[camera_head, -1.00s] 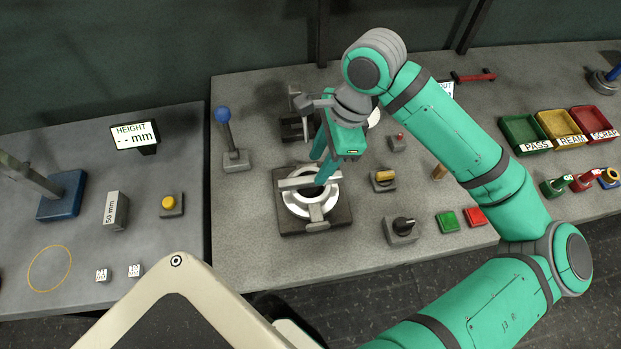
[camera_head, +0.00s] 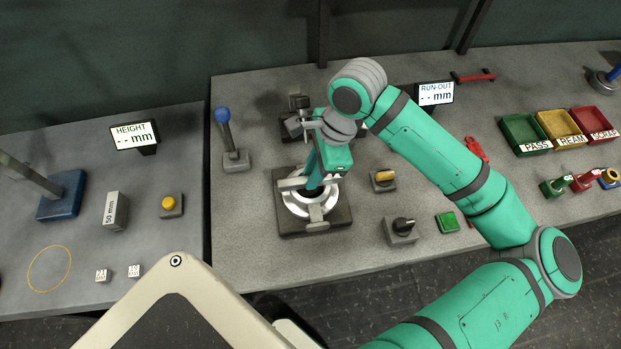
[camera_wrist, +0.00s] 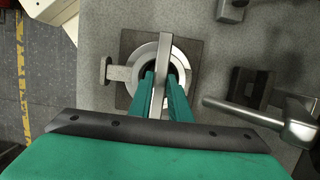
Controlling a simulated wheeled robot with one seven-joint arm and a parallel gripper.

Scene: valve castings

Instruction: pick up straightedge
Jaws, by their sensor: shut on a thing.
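The straightedge (camera_head: 287,184) is a pale metal bar lying across the top of a round silver valve casting (camera_head: 298,208). The casting sits on a dark square plate (camera_head: 340,219). My gripper (camera_head: 314,188) points down over the casting's centre, with its fingers around the bar. In the wrist view the straightedge (camera_wrist: 161,48) runs lengthwise between the two green fingers of my gripper (camera_wrist: 160,75), which is shut on it. The bar's middle is partly hidden by the fingers. I cannot tell whether it still touches the casting (camera_wrist: 136,62).
A dark stand with a metal arm (camera_wrist: 250,112) is close beside the casting. Green, yellow and red trays (camera_head: 524,136) lie far right.

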